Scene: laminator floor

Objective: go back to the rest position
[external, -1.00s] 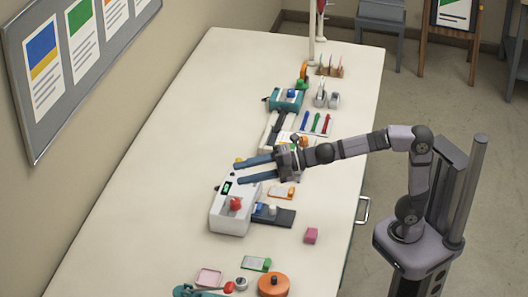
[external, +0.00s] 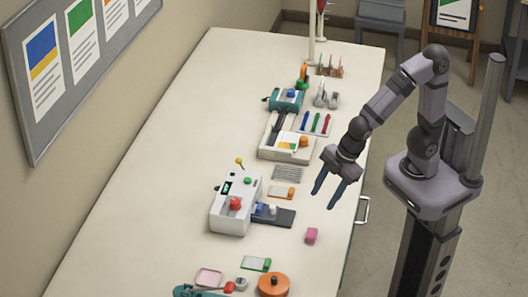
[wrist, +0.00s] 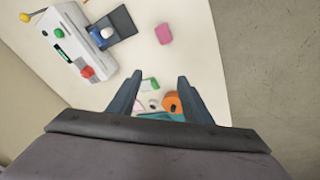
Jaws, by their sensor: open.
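My gripper (external: 331,190) is open and empty, with its two dark blue fingers pointing down near the right edge of the white table (external: 140,205). It hangs above the table level, up and right of the pink block (external: 311,235) in the external view. In the wrist view the open fingers (wrist: 160,95) frame part of the table, and nothing is between them. My arm is folded back toward its base beside the table.
A white laminator (external: 226,216) with a red knob, a green button and a dark tray stands left of my gripper. An orange round object (external: 273,285) lies at the near end. A teal device (external: 286,100) and pens (external: 315,122) are farther back. The table's left side is clear.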

